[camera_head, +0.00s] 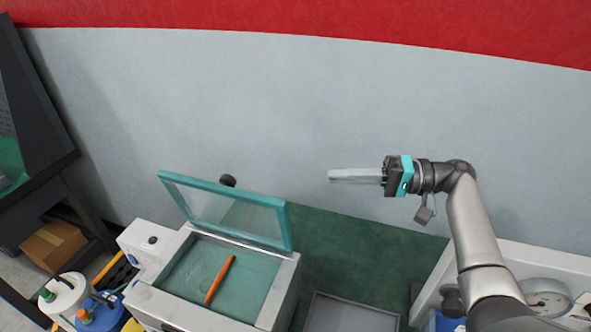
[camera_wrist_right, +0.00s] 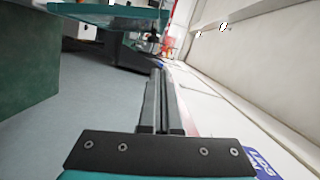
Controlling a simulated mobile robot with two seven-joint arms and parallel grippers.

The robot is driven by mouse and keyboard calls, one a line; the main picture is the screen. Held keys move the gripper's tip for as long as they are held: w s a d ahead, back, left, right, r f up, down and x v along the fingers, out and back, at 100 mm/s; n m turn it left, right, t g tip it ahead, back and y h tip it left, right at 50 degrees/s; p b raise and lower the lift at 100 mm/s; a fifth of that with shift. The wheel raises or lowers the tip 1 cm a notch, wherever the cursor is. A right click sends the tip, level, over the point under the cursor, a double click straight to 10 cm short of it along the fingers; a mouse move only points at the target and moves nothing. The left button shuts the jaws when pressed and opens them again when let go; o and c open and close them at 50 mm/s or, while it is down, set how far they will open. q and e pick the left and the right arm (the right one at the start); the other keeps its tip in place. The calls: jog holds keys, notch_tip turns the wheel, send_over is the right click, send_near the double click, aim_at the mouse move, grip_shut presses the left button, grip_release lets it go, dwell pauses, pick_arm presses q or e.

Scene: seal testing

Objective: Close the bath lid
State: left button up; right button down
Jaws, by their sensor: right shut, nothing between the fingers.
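The bath lid (camera_head: 228,208) is a clear panel in a teal frame. It stands raised and tilted back along the rear edge of the bath (camera_head: 279,290). The bath is a light metal box with greenish liquid and an orange stick-like object (camera_head: 220,280) in it. My right gripper (camera_head: 332,175) is shut and empty, pointing left in the air, to the right of the lid and apart from it. In the right wrist view its fingers (camera_wrist_right: 159,85) are together, and a teal-edged panel (camera_wrist_right: 110,14), apparently the lid, shows at the upper left. My left gripper is not in view.
A grey tray (camera_head: 350,314) lies on the green surface right of the bath. A white unit with a round gauge (camera_head: 547,302) is at the lower right. Bottles (camera_head: 65,292) stand left of the bath, with a cardboard box (camera_head: 53,244) beyond. The wall is behind.

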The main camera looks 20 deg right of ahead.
jog(key=a+p, duration=0.1)
jog(key=a, duration=0.3)
jog(key=a+p, duration=0.2)
jog(key=a, duration=0.1)
jog(key=a+f+p, duration=0.1)
jog(key=a+p, duration=0.1)
jog(key=a, duration=0.2)
jog(key=shift+a, duration=0.3)
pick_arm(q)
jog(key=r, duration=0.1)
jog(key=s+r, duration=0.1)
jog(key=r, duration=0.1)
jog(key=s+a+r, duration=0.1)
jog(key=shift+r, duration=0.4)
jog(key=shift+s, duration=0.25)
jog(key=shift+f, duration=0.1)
pick_arm(e)
jog(key=shift+f, duration=0.1)
